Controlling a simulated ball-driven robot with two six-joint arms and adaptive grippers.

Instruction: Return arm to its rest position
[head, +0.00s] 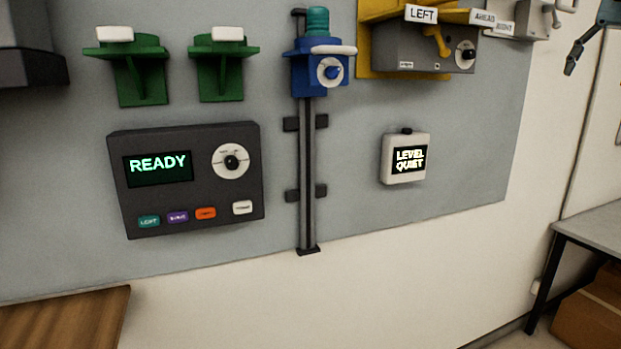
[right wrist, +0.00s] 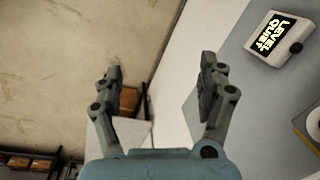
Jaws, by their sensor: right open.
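My right gripper (right wrist: 160,72) is open in the right wrist view, with its two fingers wide apart and nothing between them. In the head view only part of the right gripper (head: 575,56) shows at the top right edge, in front of the pale wall and clear of the panel. My left arm and gripper are not in view.
A grey wall panel (head: 375,255) carries a dark console (head: 190,220) reading READY, green brackets (head: 140,85), a blue slider unit (head: 305,80), a yellow-backed box (head: 410,50) and a white LEVEL QUIET display (head: 390,172). A table (head: 595,228) stands at right.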

